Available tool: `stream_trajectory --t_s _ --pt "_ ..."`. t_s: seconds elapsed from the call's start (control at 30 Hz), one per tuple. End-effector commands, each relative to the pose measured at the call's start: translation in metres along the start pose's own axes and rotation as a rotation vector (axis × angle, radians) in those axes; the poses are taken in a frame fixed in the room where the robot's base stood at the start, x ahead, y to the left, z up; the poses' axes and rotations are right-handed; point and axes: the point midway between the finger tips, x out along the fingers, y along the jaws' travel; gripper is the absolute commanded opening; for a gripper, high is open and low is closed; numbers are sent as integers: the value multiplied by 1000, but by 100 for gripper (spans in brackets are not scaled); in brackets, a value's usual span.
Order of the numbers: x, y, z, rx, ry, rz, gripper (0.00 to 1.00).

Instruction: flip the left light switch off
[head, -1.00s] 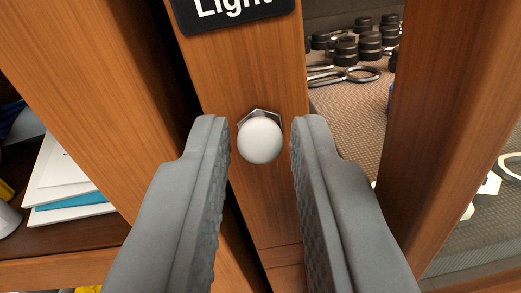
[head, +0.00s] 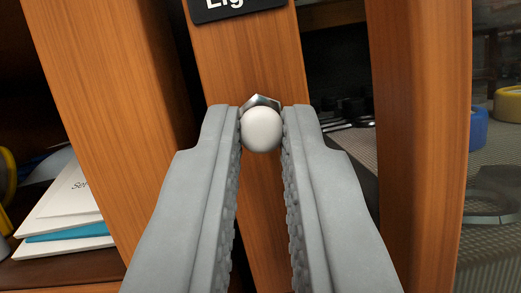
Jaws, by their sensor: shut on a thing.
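The light switch (head: 262,130) has a round white knob on a metal hex nut (head: 262,102). It is mounted on a wooden post below a black label (head: 225,5) whose visible letters read "Lig". My gripper (head: 261,128) is shut on the white knob, with one grey finger at its left side and one at its right. The knob sits between the fingertips. Only one switch shows, and the lower part of the post is partly hidden by the fingers.
A wooden upright stands on the left, with a shelf of papers (head: 75,205) beyond it. Another wooden upright (head: 420,130) stands on the right. Behind it are a blue tape roll (head: 478,128) and a yellow one (head: 508,104) on a mesh surface.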

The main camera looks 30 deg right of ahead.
Motion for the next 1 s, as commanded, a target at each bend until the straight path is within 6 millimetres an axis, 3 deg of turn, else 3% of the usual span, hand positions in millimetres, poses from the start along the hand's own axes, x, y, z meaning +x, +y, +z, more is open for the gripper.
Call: stream_trajectory --t_s 0.57,0.6,0.63,1.0 --pt "-2 1 5 8 91 -17 0" --pt "-2 1 5 8 91 -17 18" --pt "-2 1 5 8 91 -17 22" --pt "-1 1 7 8 91 -17 22"
